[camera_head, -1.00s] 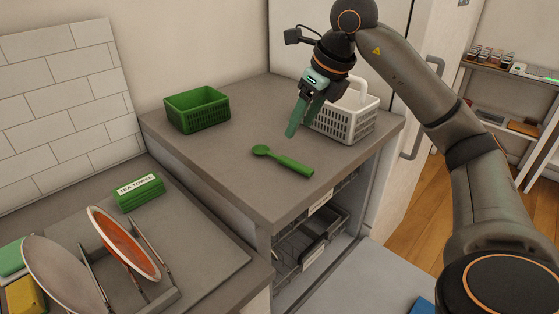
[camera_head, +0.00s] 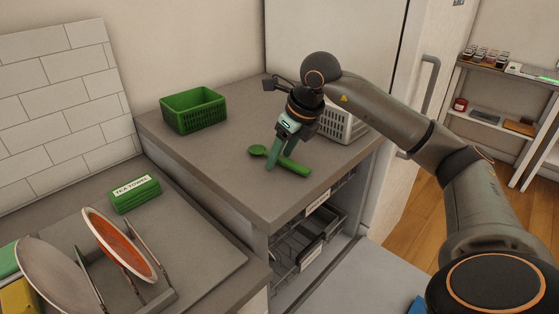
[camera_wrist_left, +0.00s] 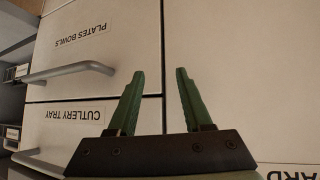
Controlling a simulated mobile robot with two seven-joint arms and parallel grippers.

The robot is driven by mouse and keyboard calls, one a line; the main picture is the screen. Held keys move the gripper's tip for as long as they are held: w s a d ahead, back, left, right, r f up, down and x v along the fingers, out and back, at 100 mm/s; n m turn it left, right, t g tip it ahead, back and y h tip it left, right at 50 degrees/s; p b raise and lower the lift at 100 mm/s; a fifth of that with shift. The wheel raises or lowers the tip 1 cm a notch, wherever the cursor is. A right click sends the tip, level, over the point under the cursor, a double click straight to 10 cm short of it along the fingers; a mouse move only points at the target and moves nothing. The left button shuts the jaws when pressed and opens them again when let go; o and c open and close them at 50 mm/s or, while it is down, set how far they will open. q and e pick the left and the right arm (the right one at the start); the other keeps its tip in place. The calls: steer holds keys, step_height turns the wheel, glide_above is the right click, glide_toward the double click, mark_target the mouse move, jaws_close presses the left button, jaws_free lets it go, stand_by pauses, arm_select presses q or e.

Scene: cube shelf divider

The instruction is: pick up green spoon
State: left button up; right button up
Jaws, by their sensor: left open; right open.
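The green spoon (camera_head: 294,167) lies on the grey-brown counter (camera_head: 222,183) in the head view, its bowl to the left and its thick handle to the right. My right gripper (camera_head: 279,162) is low over the spoon, fingers pointing down, open. Its fingers hide part of the spoon's neck; I cannot tell whether they touch it. My left gripper (camera_wrist_left: 156,98) is open and empty in the left wrist view, in front of pale cabinet fronts, away from the spoon.
A green basket (camera_head: 194,111) stands at the counter's back left. A white basket (camera_head: 345,124) stands behind my right gripper, partly hidden. A green tea towel (camera_head: 134,194) and a rack with plates (camera_head: 120,244) are at lower left. The counter left of the spoon is clear.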

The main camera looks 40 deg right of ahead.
jaws_close()
stand_by(0.7)
